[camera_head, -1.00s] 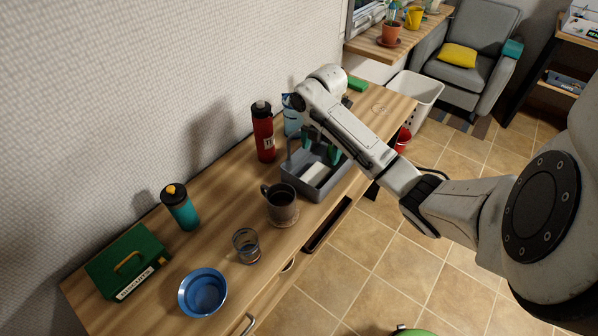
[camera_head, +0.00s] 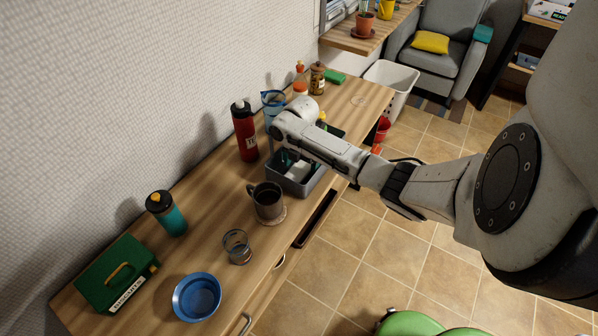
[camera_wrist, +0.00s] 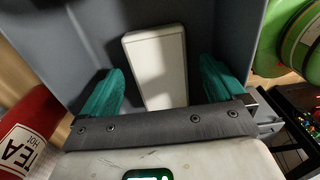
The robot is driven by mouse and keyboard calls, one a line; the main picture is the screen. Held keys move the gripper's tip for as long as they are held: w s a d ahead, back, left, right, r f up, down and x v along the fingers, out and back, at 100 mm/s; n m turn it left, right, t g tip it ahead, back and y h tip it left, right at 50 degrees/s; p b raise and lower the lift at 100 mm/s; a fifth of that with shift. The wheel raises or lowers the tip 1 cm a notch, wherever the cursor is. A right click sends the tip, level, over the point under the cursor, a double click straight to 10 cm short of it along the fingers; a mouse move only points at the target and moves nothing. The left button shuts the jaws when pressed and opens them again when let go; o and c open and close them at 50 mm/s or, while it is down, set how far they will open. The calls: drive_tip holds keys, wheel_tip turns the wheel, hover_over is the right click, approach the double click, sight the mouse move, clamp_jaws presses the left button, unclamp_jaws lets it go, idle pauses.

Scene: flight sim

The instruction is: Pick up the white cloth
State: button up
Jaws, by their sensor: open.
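A pale white rectangular slab with rounded edges, which may be the folded white cloth (camera_wrist: 157,62), lies in a grey open bin (camera_wrist: 62,40). In the head view the white thing (camera_head: 298,171) shows at the near part of the bin (camera_head: 296,187), partly hidden by my arm. My gripper (camera_wrist: 160,84) is open, its two teal fingers one on each side of the white thing, with gaps between. In the head view my gripper reaches down into the bin, its fingers mostly hidden.
A red flask (camera_head: 244,133) stands left of the bin and a dark mug (camera_head: 268,203) in front. A glass (camera_head: 237,246), blue bowl (camera_head: 197,297), teal bottle (camera_head: 167,213) and green box (camera_head: 117,275) stand nearer. A blue jug (camera_head: 273,105) is behind the bin.

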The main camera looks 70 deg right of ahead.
drive_tip(key=shift+f, duration=0.25)
drive_tip(key=shift+c, duration=0.3)
drive_tip(key=c, duration=1.1)
